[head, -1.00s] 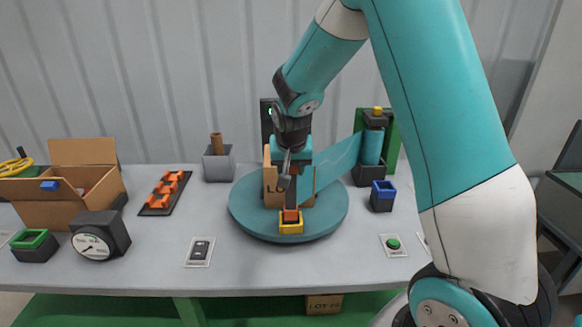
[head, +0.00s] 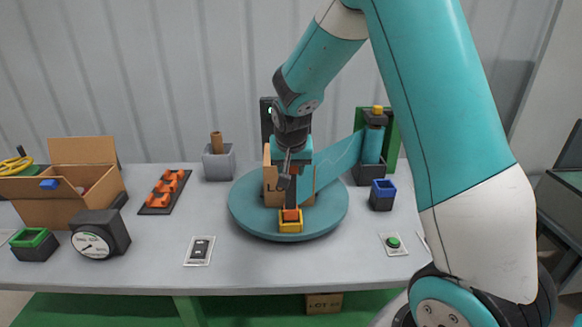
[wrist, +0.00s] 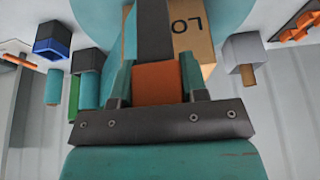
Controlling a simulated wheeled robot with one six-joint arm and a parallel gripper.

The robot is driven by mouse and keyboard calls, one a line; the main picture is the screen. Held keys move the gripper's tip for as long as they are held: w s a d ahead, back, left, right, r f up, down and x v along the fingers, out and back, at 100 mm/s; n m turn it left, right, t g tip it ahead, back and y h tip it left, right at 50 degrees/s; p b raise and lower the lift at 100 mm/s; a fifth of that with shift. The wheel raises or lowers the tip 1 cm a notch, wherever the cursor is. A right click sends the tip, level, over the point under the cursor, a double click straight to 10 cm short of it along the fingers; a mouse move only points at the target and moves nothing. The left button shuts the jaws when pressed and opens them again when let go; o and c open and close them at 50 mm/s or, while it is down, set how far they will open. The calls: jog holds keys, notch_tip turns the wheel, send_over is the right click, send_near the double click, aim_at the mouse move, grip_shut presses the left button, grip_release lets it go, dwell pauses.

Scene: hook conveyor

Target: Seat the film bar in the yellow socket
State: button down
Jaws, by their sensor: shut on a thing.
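My gripper (head: 291,163) points down over the teal turntable (head: 247,217). In the wrist view my gripper (wrist: 157,83) is shut on the orange block (wrist: 155,84) of the film bar, with a dark bar running on beyond the fingers. In the head view the dark film bar (head: 291,196) stands roughly upright above the yellow socket (head: 290,226) at the turntable's front. Orange shows at the socket's top; I cannot tell how deep the bar's end sits. Teal film (head: 336,169) stretches from the roll (head: 373,146) to the bar.
A cardboard box (head: 271,181) stands on the turntable close behind the bar. A blue-rimmed holder (head: 382,202) and green button (head: 393,242) are to the right. A grey holder (head: 218,170), orange rack (head: 166,189) and gauge (head: 94,241) are to the left.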

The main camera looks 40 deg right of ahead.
jog(key=shift+f+b, duration=1.15)
jog(key=shift+f, duration=0.4)
jog(key=c, duration=0.6)
grip_release()
jog(key=shift+o, duration=0.2)
jog(key=b+v, duration=0.2)
jog(key=v, duration=1.6)
jog(key=s+a+f+n+g+y, duration=0.2)
jog(key=s+a+f+n+y, duration=0.1)
jog(key=s+a+n, duration=0.4)
jog(key=s+a+f+n+g+y, duration=0.1)
jog(key=s+a+f+n+y, duration=0.2)
jog(key=s+a+n, duration=0.4)
jog(key=s+a+f, duration=0.1)
jog(key=s+a, duration=0.5)
jog(key=s, duration=0.2)
jog(key=shift+s+a+g+y, duration=0.15)
jog(key=shift+s+g+y, duration=0.25)
